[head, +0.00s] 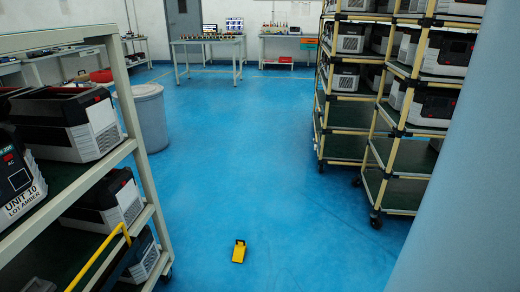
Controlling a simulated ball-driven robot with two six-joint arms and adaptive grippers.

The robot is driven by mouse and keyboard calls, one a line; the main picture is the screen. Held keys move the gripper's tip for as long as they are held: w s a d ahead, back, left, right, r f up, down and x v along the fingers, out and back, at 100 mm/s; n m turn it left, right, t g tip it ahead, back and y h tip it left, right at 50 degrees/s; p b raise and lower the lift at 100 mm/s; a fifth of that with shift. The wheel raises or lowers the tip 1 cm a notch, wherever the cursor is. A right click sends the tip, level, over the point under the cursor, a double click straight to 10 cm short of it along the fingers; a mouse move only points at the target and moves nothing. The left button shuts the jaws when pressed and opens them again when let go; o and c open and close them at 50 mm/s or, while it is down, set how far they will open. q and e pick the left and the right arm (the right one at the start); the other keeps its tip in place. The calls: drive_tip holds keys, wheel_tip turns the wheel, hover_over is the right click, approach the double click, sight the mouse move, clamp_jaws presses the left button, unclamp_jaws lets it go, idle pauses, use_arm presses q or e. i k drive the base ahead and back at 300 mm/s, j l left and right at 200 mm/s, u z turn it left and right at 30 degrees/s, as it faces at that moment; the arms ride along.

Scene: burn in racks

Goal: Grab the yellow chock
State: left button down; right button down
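The yellow chock (238,254) lies on the blue floor in the lower middle of the head view. It has a dark handle or loop at its far end. It stands clear of the racks, with bare floor around it. Neither of my grippers shows in the head view.
A rack with power units (72,124) fills the left, with a yellow bar (97,258) at its lower front. Wheeled racks (399,190) stand at the right. A grey bin (150,118) is behind the left rack. A table (208,41) stands far back. The middle floor is free.

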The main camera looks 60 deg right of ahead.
sight(239, 250)
drive_tip(key=z, duration=1.7)
drive_tip(key=i+u, duration=0.1)
drive_tip(key=u, duration=0.35)
drive_tip(key=l+u, duration=0.15)
drive_tip(key=u, duration=0.35)
drive_tip(key=i+l+u, duration=0.15)
drive_tip(key=u, duration=0.3)
drive_tip(key=l+u, duration=0.2)
drive_tip(key=u, duration=0.25)
drive_tip(key=l+u, duration=0.2)
drive_tip(key=l, duration=0.3)
drive_tip(key=l+u, duration=0.15)
drive_tip(key=l, duration=0.4)
drive_tip(key=l+u, duration=0.2)
drive_tip(key=l, duration=0.35)
drive_tip(key=l+u, duration=0.2)
drive_tip(key=l, duration=0.3)
drive_tip(key=k+l+u, duration=0.2)
drive_tip(key=l, duration=0.3)
drive_tip(key=l+u, duration=0.15)
drive_tip(key=l, duration=0.35)
drive_tip(key=k+l, duration=0.1)
drive_tip(key=l, duration=0.3)
drive_tip(key=k+l, duration=0.15)
drive_tip(key=l, duration=0.25)
drive_tip(key=k+l, duration=0.1)
drive_tip(key=l, duration=0.3)
